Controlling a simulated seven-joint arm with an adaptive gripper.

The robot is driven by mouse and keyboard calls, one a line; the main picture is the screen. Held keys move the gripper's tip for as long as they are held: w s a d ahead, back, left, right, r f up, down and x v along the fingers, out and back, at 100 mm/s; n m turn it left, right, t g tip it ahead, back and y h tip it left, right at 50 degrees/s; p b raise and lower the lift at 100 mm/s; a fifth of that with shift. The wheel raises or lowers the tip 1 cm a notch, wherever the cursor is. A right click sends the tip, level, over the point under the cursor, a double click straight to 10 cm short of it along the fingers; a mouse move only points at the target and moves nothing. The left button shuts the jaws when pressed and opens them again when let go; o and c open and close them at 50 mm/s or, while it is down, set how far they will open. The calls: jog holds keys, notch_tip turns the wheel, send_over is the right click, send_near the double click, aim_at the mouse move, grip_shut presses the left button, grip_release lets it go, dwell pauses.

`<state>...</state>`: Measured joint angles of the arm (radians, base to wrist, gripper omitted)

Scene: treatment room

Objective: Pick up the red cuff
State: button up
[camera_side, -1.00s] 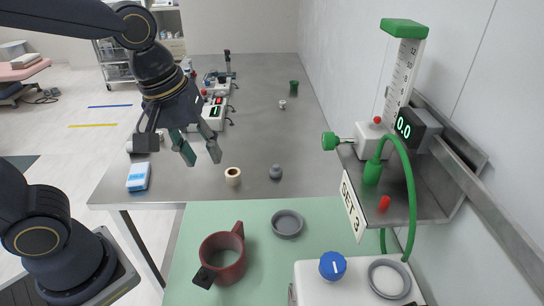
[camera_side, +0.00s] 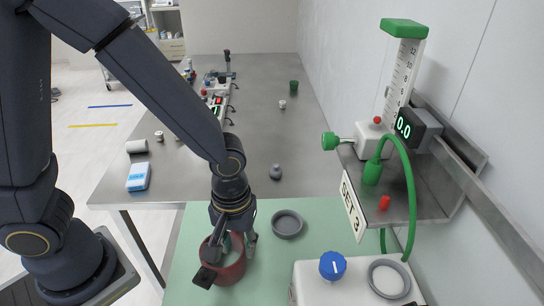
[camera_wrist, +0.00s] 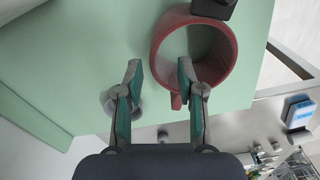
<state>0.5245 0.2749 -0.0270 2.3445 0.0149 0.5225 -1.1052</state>
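The red cuff (camera_side: 233,270) is a dark red ring with a dark block on one side, lying on the green mat (camera_side: 181,262). It also shows in the wrist view (camera_wrist: 228,74), with a short red tab at its lower edge. My gripper (camera_side: 234,246) is low over the cuff and hides part of its far side. In the wrist view my gripper (camera_wrist: 159,74) is open, one finger outside the ring on the left, the other overlapping its wall. The wall lies between or under the fingers; contact cannot be told.
A white box with a blue knob (camera_side: 333,265) stands at the front right, below a shelf (camera_side: 404,205) with a green hose. A small grey weight-like object (camera_side: 276,172) stands on the steel table (camera_side: 240,110) behind.

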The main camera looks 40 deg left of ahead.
aim_at(243, 259)
jog(key=f, duration=0.5)
jog(key=shift+w+d+f, duration=0.15)
jog(key=shift+d+f, duration=0.1)
grip_shut()
